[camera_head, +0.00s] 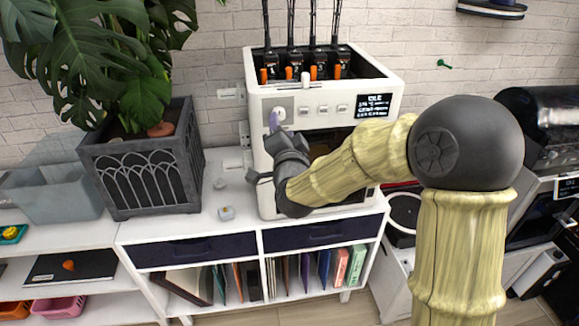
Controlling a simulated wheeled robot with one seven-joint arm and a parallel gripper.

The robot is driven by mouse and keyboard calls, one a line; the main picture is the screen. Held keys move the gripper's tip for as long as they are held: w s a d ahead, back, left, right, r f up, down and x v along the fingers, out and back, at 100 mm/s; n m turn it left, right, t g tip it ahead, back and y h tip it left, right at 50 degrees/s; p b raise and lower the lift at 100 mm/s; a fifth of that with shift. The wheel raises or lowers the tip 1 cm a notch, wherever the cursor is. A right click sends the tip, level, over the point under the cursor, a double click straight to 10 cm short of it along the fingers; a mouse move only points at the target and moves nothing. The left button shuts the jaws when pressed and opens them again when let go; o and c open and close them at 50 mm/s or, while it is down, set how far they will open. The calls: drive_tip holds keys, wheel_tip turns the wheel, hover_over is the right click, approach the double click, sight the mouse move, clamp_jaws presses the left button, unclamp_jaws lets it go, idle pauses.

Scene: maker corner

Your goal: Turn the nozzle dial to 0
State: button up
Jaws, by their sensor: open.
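The white printer-like machine (325,95) stands on the white cabinet, its front towards me. A pale round dial (279,113) sits at the upper left of its front, on a grey plate. A small lilac part shows at the dial's left side; I cannot tell if it belongs to the dial or my fingers. My gripper (276,132) is open, just below and in front of the dial. The wrist hides its fingertips, so contact cannot be told. The dial's markings are too small to read.
Several small buttons and a dark screen (374,105) lie right of the dial. A planter (145,165) with a large-leaved plant stands to the left. Small objects lie on the cabinet top (190,232) between planter and machine. A black machine (545,110) stands at right.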

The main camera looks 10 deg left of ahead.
drive_tip(key=b+v, duration=0.2)
drive_tip(key=v, duration=1.1)
drive_tip(key=shift+b, duration=0.35)
drive_tip(key=shift+f, duration=0.1)
drive_tip(key=d+f+n+g+h+p, duration=0.2)
drive_tip(key=d+f+n+g+p, duration=0.25)
drive_tip(key=d+f+g, duration=0.35)
drive_tip(key=s+d+f+n+g+h+p, duration=0.2)
drive_tip(key=s+d+g, duration=0.5)
drive_tip(key=s+d, duration=0.5)
wheel_tip(320, 180, down, 3)
drive_tip(key=shift+d+r+n+g+h+p, duration=0.1)
drive_tip(key=shift+d+n+g+h+p, duration=0.25)
drive_tip(key=shift+d+n+p, duration=0.35)
drive_tip(key=shift+s+a, duration=0.1)
drive_tip(key=shift+a, duration=0.1)
